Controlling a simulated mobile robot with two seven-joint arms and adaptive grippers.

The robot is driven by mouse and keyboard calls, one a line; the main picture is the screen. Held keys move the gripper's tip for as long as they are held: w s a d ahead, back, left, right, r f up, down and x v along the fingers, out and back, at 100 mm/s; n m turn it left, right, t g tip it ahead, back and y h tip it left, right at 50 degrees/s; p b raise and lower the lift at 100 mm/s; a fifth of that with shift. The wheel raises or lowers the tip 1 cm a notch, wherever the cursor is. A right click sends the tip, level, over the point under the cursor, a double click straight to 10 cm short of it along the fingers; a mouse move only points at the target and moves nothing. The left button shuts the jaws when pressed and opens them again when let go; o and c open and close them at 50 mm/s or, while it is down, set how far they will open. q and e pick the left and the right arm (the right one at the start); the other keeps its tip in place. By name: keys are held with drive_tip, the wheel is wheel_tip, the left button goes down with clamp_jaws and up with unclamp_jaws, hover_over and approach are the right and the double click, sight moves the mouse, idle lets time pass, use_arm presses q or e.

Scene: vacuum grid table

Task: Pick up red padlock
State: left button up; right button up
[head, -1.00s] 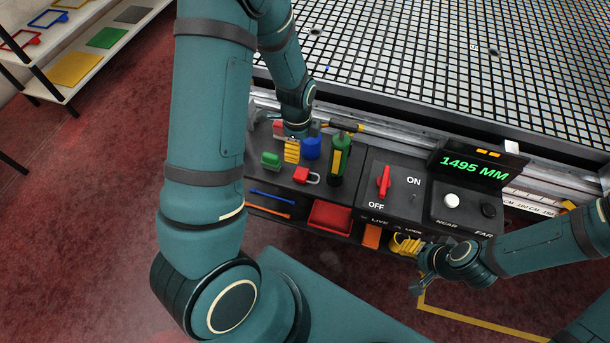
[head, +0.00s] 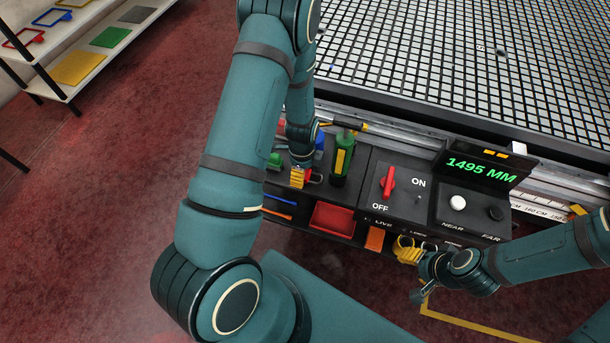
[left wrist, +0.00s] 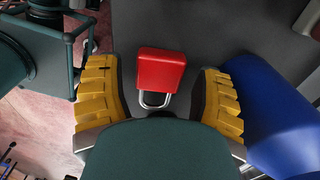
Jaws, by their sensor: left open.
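The red padlock (left wrist: 161,70) lies on the dark bench top, its silver shackle (left wrist: 155,99) toward the bottom of the left wrist view. My left gripper (left wrist: 160,95) is open, with one yellow-padded finger on each side of the padlock and a gap on both sides. In the head view my left gripper (head: 297,178) is over the padlock and hides most of it; I cannot tell its height above the bench. My right gripper (head: 420,285) is at the lower right, away from the padlock; its fingers are too small to read.
A blue object (left wrist: 280,115) stands close beside the left gripper's right finger. A green and yellow tool (head: 342,158) stands just right of the gripper. A green block (head: 274,160) is to its left. The control panel with a red switch (head: 388,182) lies further right.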

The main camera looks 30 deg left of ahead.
use_arm(q)
drive_tip(key=shift+f, duration=0.55)
drive_tip(key=c, duration=1.1)
drive_tip(key=shift+r, duration=0.2)
